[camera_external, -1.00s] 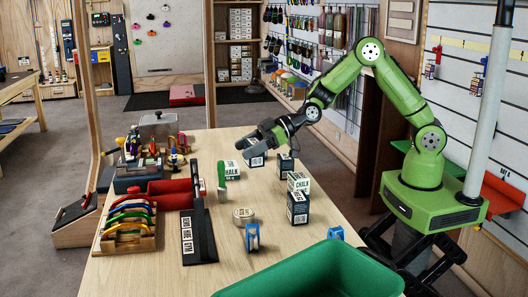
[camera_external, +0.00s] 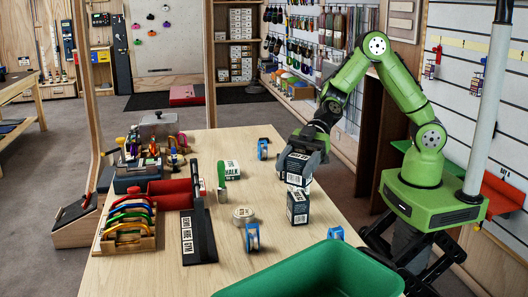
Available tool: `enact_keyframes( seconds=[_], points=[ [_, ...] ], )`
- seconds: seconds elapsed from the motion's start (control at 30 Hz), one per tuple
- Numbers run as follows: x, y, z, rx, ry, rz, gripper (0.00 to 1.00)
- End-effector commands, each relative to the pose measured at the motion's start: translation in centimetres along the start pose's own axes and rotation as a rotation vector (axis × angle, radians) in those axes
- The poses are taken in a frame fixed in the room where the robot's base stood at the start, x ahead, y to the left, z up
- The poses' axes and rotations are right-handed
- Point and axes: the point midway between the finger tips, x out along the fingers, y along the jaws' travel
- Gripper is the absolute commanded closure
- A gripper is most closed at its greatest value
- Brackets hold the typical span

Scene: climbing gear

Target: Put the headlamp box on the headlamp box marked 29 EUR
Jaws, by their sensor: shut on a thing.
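My gripper (camera_external: 303,150) is shut on a dark box with a pale label, the held box (camera_external: 293,170). It holds this box at the right-middle of the wooden table, above and slightly behind another dark box with a white label (camera_external: 298,209). That lower box stands upright on the table. The held box and the gripper hide part of what lies between and behind them, so I cannot tell whether the two boxes touch. The printing on both is too small to read, including any price.
A white and green chalk box (camera_external: 231,171) stands left of the boxes. A green bin (camera_external: 320,275) is at the front. The wooden table (camera_external: 270,195) is bare between them.

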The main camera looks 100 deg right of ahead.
Motion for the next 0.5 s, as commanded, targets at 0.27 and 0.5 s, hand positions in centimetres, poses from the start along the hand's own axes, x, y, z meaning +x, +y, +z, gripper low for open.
enact_keyframes(
  seconds=[0.27, 0.5],
  points=[
    [1.5, 0.0, 3.5, 0.001, 0.001, 0.000, 0.68],
    [1.5, 0.0, 3.6, 0.000, 0.001, 0.001, 0.68]
  ],
)
